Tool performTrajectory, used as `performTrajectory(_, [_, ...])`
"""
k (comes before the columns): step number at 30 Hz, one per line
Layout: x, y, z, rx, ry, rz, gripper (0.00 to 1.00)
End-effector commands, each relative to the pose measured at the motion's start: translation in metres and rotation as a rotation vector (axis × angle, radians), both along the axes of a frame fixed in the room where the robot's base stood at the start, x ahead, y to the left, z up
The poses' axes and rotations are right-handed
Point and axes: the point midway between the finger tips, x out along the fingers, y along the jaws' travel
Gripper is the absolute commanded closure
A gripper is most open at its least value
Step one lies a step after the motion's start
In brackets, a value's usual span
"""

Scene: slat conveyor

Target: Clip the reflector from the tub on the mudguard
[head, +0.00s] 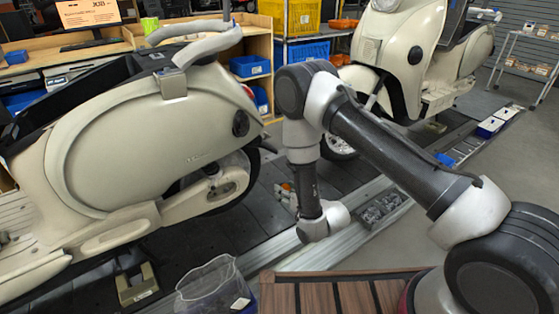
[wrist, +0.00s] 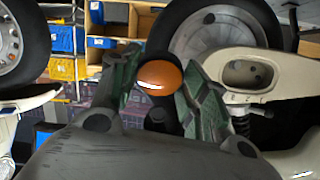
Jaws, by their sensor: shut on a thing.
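My gripper (wrist: 162,88) is shut on an orange, rounded reflector (wrist: 160,74), held between its two green-patterned fingers in the wrist view. A wheel (wrist: 222,28) shows behind the reflector, with a cream swing-arm part (wrist: 248,74) to its right. In the head view a cream scooter (head: 130,140) stands at the left, its rear wheel (head: 222,192) facing my arm. My gripper is mostly hidden behind my wrist there. I cannot clearly tell the mudguard from the dark parts around the wheel. A clear tub (head: 208,278) stands at the bottom; I see no reflector in it.
A second cream scooter (head: 405,50) stands farther back at the right. A grey tray of small parts (head: 384,207) lies beside the line. Shelves with blue bins (head: 250,66) and a yellow crate (head: 292,15) stand behind. Dark slats (head: 255,200) lie between scooter and rail.

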Motion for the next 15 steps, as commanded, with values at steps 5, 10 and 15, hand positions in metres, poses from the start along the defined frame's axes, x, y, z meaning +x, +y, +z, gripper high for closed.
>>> performTrajectory(5, [0.019, 0.023, 0.057, 0.111, -0.162, 0.01, 0.74])
performTrajectory(10, [0.026, 0.027, 0.103, 0.197, -0.29, 0.008, 0.74])
performTrajectory(15, [0.027, 0.028, 0.121, 0.241, -0.356, 0.007, 0.74])
